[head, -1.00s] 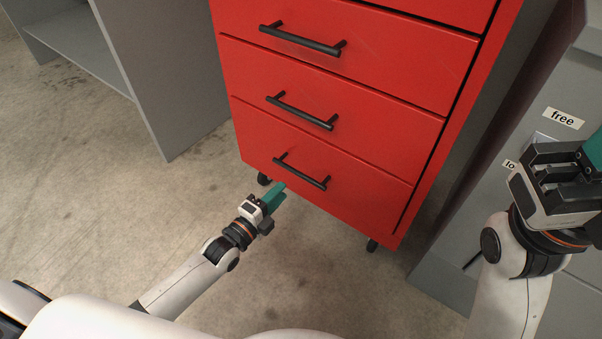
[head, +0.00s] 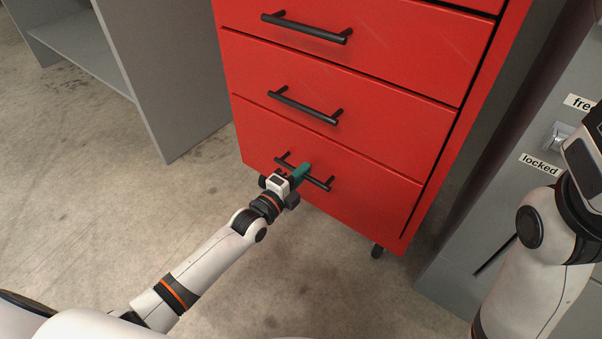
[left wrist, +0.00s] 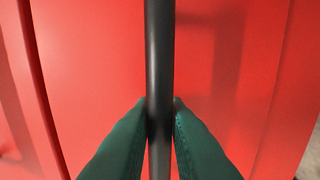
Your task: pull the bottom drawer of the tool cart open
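The red tool cart (head: 350,92) stands in the middle of the head view, its drawers fronted with black bar handles. The bottom drawer (head: 372,190) looks flush with the cart front. Its handle (head: 322,184) is partly hidden behind my left gripper (head: 303,172). In the left wrist view the handle bar (left wrist: 159,50) runs between the two green fingers of the left gripper (left wrist: 160,112), which press against it from both sides. My right gripper (head: 588,160) is cut off at the right edge, and its fingers do not show.
A grey cabinet (head: 490,215) with "locked" and "free" labels and a small latch stands right of the cart. A grey shelf unit (head: 165,75) stands on the left. The concrete floor (head: 130,225) before the cart is clear.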

